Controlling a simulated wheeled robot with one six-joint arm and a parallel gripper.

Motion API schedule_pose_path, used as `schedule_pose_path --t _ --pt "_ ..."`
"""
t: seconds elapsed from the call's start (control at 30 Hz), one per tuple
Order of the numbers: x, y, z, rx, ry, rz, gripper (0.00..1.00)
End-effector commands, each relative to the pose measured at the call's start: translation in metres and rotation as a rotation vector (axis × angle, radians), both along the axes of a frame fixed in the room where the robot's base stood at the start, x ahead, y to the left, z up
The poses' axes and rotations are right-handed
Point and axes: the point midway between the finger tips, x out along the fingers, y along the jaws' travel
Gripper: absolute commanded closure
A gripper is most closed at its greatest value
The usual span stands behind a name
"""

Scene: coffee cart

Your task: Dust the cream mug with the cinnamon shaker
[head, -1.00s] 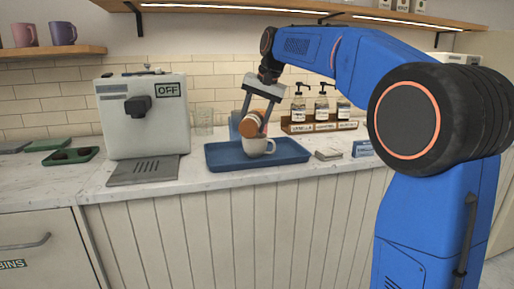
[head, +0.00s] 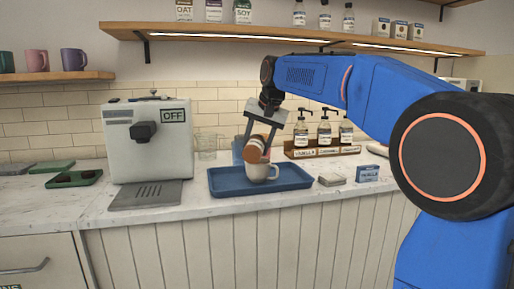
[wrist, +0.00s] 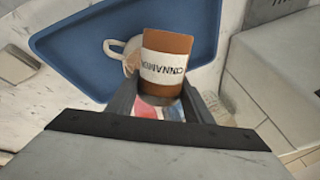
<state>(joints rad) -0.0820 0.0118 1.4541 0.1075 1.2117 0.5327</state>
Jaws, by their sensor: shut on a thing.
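The cream mug (head: 262,172) stands upright on the blue tray (head: 298,180); in the wrist view the mug (wrist: 116,48) is partly hidden behind the shaker. The cinnamon shaker (wrist: 166,66) is brown with a white label reading CINNAMON. My gripper (wrist: 163,100) is shut on it. In the head view the shaker (head: 254,149) is tilted, just above the mug's rim. I cannot tell whether they touch or whether any powder falls.
An espresso machine (head: 148,142) marked OFF stands left of the tray. Syrup bottles with pumps (head: 324,130) stand in a rack behind the tray to the right. A small blue box (head: 367,174) sits right of the tray. A shelf (head: 270,40) hangs above.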

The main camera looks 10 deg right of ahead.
Motion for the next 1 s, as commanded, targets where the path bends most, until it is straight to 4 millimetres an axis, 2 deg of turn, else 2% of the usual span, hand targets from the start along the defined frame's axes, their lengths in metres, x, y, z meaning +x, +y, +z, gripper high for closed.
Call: schedule_pose_path --t 0.57,1.0 --pt "0.0 -0.0001 0.0014 -0.018 -0.028 0.0 0.79" --pt "0.0003 -0.0004 0.0083 -0.09 -0.154 0.0 0.79"
